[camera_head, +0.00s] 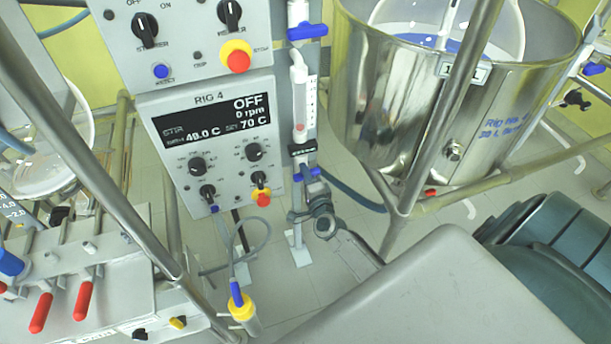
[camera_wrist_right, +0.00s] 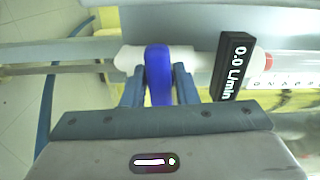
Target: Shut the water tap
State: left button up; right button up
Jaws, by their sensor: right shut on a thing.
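The water tap has a blue handle (camera_head: 307,173) on the upright pipe, just below the black flow readout (camera_head: 301,150). In the right wrist view the blue handle (camera_wrist_right: 158,75) stands crosswise to the pale pipe. My right gripper (camera_wrist_right: 158,88) has one finger on each side of the handle and is shut on it. In the head view my right gripper (camera_head: 311,184) reaches up to the handle from below and is small and partly hidden. The flow readout (camera_wrist_right: 233,66) shows 0.0 L/min. My left gripper is not in view.
The RIG 4 control panel (camera_head: 210,110) stands left of the pipe. A steel vessel (camera_head: 420,110) stands to the right, with a metal frame post (camera_head: 450,100) before it. Another blue handle (camera_head: 307,31) sits higher on the pipe. A yellow probe (camera_head: 242,308) hangs low.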

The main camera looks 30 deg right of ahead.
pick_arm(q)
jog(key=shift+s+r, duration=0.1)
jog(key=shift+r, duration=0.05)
pick_arm(e)
jog(key=shift+m, duration=0.4)
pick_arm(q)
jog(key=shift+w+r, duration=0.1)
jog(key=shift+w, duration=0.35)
pick_arm(e)
jog(key=o, duration=0.8)
jog(key=shift+o, duration=0.2)
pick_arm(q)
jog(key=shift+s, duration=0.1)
